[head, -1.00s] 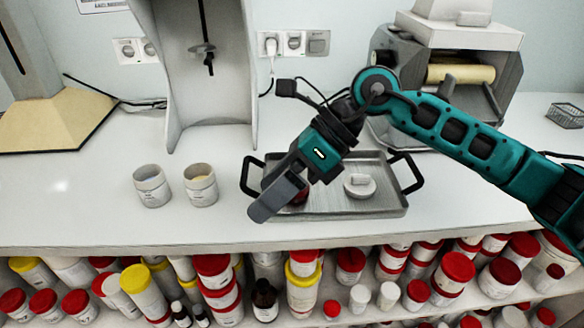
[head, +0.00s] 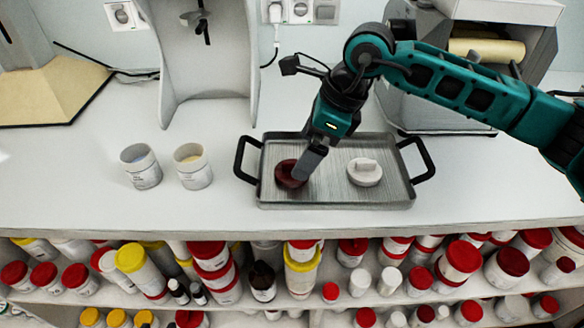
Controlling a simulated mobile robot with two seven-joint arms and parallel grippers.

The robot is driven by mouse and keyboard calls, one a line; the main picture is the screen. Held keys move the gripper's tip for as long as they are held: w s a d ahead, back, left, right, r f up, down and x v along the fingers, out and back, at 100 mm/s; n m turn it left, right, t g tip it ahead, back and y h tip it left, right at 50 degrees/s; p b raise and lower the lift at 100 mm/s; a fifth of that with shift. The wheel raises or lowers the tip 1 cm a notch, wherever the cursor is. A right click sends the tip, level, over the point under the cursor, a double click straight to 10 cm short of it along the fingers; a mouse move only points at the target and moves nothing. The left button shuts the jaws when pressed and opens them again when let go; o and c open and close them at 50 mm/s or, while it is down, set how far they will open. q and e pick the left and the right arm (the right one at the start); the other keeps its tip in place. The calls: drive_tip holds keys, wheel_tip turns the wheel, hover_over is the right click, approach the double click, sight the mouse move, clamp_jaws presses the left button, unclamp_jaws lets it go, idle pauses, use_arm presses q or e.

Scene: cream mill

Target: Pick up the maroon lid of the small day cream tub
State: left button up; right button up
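The maroon lid (head: 286,177) lies on the left part of the grey metal tray (head: 340,198). My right gripper (head: 302,175) comes from the right and points down at the lid's right side, overlapping it in view. Its fingers show side-on as one grey shape, so I cannot tell whether they are open or touch the lid. Two small open white tubs stand left of the tray, one with bluish contents (head: 142,174) and one with yellowish contents (head: 195,176). Their labels are too small to read. My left gripper is not in view.
A white lid with a raised grip (head: 365,173) lies on the tray right of the maroon one. The tray has black handles (head: 420,160) at both ends. A grey machine (head: 480,90) stands behind right. Shelves of jars (head: 215,268) are below the counter edge.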

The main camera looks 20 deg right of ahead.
sight(294, 163)
drive_tip(key=shift+w+x, duration=0.1)
drive_tip(key=shift+x, duration=1.25)
drive_tip(key=shift+w+x, duration=0.15)
drive_tip(key=shift+x, duration=1.15)
drive_tip(key=shift+a+r, duration=0.1)
drive_tip(key=shift+a, duration=0.1)
drive_tip(key=c, duration=1)
